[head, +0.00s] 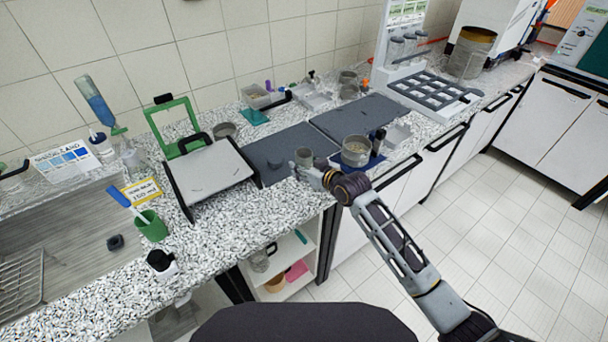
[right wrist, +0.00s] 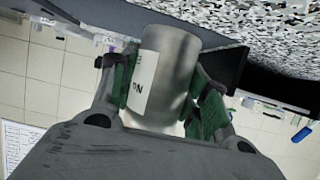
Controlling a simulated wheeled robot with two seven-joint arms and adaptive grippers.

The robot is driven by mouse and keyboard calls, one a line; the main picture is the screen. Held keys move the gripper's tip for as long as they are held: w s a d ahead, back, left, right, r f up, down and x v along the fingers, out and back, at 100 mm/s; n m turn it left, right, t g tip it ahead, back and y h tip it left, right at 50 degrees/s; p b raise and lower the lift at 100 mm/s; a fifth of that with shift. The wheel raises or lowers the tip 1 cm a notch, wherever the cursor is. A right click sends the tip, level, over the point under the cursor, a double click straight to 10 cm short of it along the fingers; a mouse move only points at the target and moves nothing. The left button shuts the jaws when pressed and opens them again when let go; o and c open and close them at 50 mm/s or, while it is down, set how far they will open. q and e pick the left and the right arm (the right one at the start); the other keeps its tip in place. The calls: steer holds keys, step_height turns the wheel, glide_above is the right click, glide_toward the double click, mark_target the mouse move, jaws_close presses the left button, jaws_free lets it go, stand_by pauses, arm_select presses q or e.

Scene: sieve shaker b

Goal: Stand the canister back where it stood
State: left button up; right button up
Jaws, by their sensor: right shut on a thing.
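The canister (right wrist: 176,62) is a grey metal cylinder with a white label bearing dark letters. In the right wrist view it sits between the green finger pads of my right gripper (right wrist: 168,95), which is shut on it. In the head view the canister (head: 304,157) shows small at the end of my right arm, at the front edge of the dark mat (head: 275,153). My right gripper (head: 318,170) is beside it there. I cannot tell whether the canister touches the mat. My left gripper is not in view.
A round sieve pan (head: 355,150) and dark bottles (head: 377,141) stand on a blue mat just right of the canister. A second dark mat (head: 357,116) behind is mostly bare.

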steer(key=shift+f, duration=1.8)
steer(key=shift+f, duration=0.15)
steer(key=o, duration=1.3)
steer(key=shift+s+d, duration=0.1)
steer(key=shift+v, duration=5.9)
